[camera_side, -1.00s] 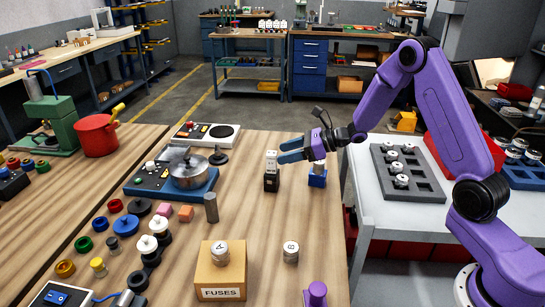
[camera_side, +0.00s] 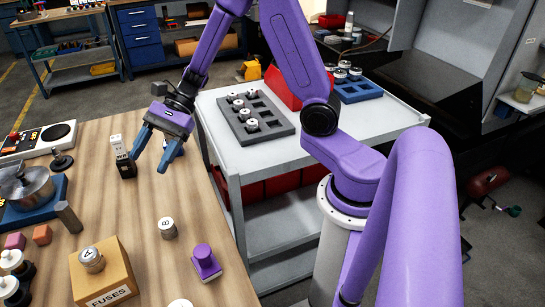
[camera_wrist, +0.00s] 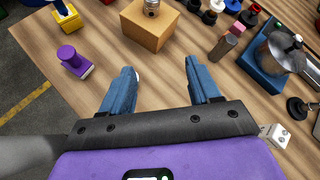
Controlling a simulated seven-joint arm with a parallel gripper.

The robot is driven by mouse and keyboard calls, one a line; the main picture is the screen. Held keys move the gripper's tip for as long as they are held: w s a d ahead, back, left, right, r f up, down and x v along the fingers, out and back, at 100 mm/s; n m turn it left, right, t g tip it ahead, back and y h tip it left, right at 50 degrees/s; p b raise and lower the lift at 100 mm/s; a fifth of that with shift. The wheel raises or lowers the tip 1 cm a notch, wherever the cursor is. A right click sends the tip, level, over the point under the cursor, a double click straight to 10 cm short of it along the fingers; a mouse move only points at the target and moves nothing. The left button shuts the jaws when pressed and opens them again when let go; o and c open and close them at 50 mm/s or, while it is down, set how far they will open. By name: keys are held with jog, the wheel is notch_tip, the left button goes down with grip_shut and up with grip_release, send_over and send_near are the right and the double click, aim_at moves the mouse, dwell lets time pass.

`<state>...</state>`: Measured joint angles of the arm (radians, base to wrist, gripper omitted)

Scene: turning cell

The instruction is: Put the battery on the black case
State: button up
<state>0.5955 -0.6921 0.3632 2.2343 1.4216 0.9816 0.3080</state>
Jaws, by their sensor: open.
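The battery, which looks like a small white upright block (camera_side: 117,143), stands at the top of the black case (camera_side: 125,169) on the wooden table in the side view. The two appear to touch; how it is seated is too small to tell. A white block, apparently the battery (camera_wrist: 278,134), also shows at the right edge of the wrist view, partly cut off by my gripper body. My gripper (camera_side: 150,161) is open and empty, just right of the battery and apart from it. In the wrist view, only table shows between my fingers (camera_wrist: 160,68).
A FUSES box (camera_side: 108,282) carries a cylinder marked A (camera_side: 91,260). A cylinder marked B (camera_side: 167,228) and a purple handled piece (camera_side: 205,262) stand nearby. A grey cart (camera_side: 300,150) is to the right.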

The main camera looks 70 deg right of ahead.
jog(key=s+a+n+g+h, duration=0.2)
jog(key=s+n+g+h, duration=0.3)
jog(key=s+n, duration=0.95)
jog(key=s+d+r+n+t+h, duration=0.1)
jog(key=s+d+n+t+h, duration=0.2)
jog(key=s+d+n+h, duration=0.3)
jog(key=s+d+n, duration=0.2)
jog(key=s+n, duration=0.3)
jog(key=n, duration=0.2)
jog(key=shift+d+t, duration=0.25)
jog(key=shift+t, duration=0.15)
